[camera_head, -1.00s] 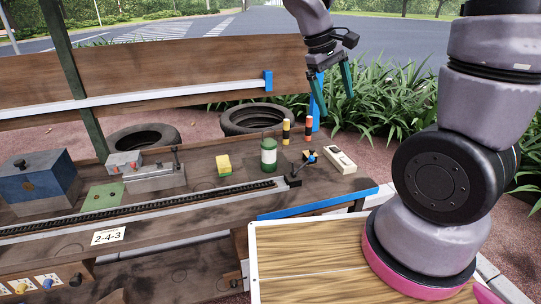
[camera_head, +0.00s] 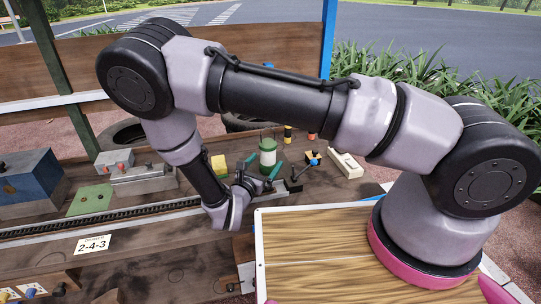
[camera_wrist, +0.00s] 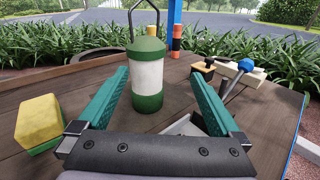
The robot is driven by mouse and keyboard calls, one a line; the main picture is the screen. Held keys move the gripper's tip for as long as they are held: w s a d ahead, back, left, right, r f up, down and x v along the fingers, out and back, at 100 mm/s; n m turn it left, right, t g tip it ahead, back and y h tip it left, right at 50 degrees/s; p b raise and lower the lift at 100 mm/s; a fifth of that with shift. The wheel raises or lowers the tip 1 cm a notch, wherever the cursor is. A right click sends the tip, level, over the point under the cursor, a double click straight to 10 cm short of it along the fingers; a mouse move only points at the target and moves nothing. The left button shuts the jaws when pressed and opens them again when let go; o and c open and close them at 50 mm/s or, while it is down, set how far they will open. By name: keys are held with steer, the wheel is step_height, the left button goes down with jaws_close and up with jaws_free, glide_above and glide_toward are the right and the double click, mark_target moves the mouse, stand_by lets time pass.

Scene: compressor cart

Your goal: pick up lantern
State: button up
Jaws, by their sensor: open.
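The lantern (camera_wrist: 147,76) is a green and white cylinder with a dark wire handle on top, standing upright on the wooden bench. It also shows in the head view (camera_head: 267,158), beyond my gripper. My gripper (camera_wrist: 162,80) is open, with its teal fingers low over the bench and pointing at the lantern. In the wrist view the lantern stands between the fingers toward the left one, around or just past the tips; I cannot tell whether they touch it. In the head view my gripper (camera_head: 259,172) is partly hidden by my wrist.
A yellow and green block (camera_wrist: 40,122) sits left of the lantern. A blue-knobbed tool (camera_wrist: 240,72) and a small dark-topped wooden block (camera_wrist: 203,70) are at right. A striped orange and black post (camera_wrist: 176,42) stands behind. The bench's metal rail (camera_head: 100,223) runs along the front.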

mark_target(266, 159)
steer(key=shift+w+a+f+n+t+y, duration=0.1)
steer(key=shift+a+f+n+t+y, duration=0.15)
steer(key=shift+f+n+y, duration=0.2)
steer(key=shift+w+a+f+n+t+y, duration=0.1)
steer(key=shift+a+f+n+t+y, duration=0.1)
steer(key=shift+f+n+y, duration=0.2)
steer(key=x, duration=0.5)
steer(key=shift+w+f, duration=0.1)
steer(key=shift+w, duration=0.1)
steer(key=shift+r+x, duration=0.2)
steer(key=shift+x, duration=1.15)
steer(key=shift+r+x, duration=0.15)
steer(key=shift+x, duration=1.15)
steer(key=shift+a, duration=0.1)
jaws_close()
